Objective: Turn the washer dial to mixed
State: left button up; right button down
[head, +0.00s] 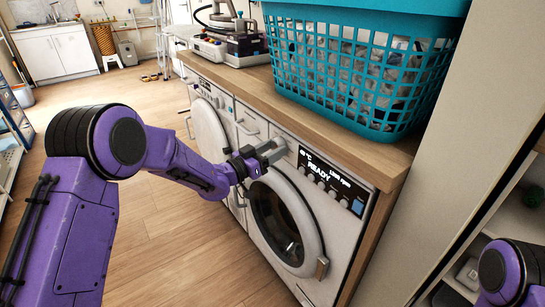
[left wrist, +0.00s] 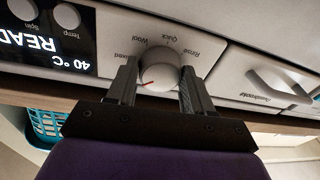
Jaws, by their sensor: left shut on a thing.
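The washer (head: 262,222) is a white front-loader under the wooden counter. Its lit display (head: 322,178) reads READY, and 40 °C also shows in the left wrist view (left wrist: 52,38). The round white program dial (left wrist: 159,65) has a red pointer mark that points down and left in the left wrist view, not at the word Mixed (left wrist: 125,56). Wool, Quick and Rinse are printed along its upper edge. My left gripper (head: 272,152) is shut on the dial, one finger on each side. Labels below the dial are hidden by my gripper.
A teal laundry basket (head: 360,75) full of clothes stands on the counter (head: 300,118) above the washer. A second white machine (head: 208,125) is farther left. The washer's round door (head: 282,222) is closed below my gripper. The wooden floor (head: 165,228) is open.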

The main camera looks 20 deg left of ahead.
pick_arm(q)
jog(key=shift+w+a+f+m+g+h+b, duration=0.15)
jog(key=shift+m+h+b, duration=0.25)
jog(key=shift+m+b, duration=1.55)
jog(key=shift+s+d+r+m+g+h+b, duration=0.1)
jog(key=shift+m+g+h+b, duration=0.25)
jog(key=shift+m+b, duration=1.55)
jog(key=shift+m+p, duration=0.55)
jog(key=shift+m, duration=0.1)
jog(key=o, duration=1)
jog(key=shift+o, duration=0.2)
jog(key=shift+a, duration=0.1)
jog(key=v, duration=1)
jog(key=shift+s+f, duration=0.15)
jog(key=shift+s, duration=0.1)
jog(key=shift+a, duration=0.1)
